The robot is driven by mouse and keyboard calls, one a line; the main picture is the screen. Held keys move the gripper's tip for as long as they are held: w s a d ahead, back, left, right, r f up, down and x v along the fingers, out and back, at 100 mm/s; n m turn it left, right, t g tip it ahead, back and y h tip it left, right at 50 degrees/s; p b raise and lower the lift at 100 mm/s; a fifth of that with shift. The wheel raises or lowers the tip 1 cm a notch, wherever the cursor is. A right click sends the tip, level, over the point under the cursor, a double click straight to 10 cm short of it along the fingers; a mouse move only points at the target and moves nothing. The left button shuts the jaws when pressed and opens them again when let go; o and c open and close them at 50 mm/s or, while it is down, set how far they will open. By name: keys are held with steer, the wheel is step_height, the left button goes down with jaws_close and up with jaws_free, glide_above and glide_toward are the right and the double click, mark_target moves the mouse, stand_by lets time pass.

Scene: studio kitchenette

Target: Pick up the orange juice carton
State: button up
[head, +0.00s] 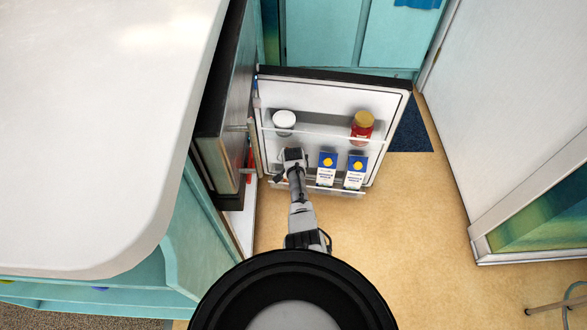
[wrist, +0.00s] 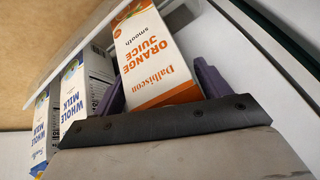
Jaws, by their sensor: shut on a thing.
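The orange juice carton (wrist: 150,55), white and orange with "Orange Juice" on its face, fills the middle of the wrist view. The purple fingers of my gripper (wrist: 161,86) stand on both of its sides and are shut on it. In the head view my gripper (head: 291,160) reaches to the lower rack of the open fridge door (head: 300,95), and the arm hides most or all of the carton there. The carton is beside the milk cartons at the door rack; I cannot tell whether its base rests on the rack.
Two whole milk cartons (head: 327,168) (head: 355,171) stand right of my gripper on the same rack; they also show in the wrist view (wrist: 85,88). A white container (head: 284,121) and a red jar (head: 362,127) sit on the shelf above. A white counter (head: 100,120) is at left. Floor (head: 420,230) is clear at right.

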steer(key=shift+a, duration=0.15)
steer(key=c, duration=0.7)
steer(key=shift+w+r, duration=0.15)
jaws_close()
steer(key=shift+r, duration=0.1)
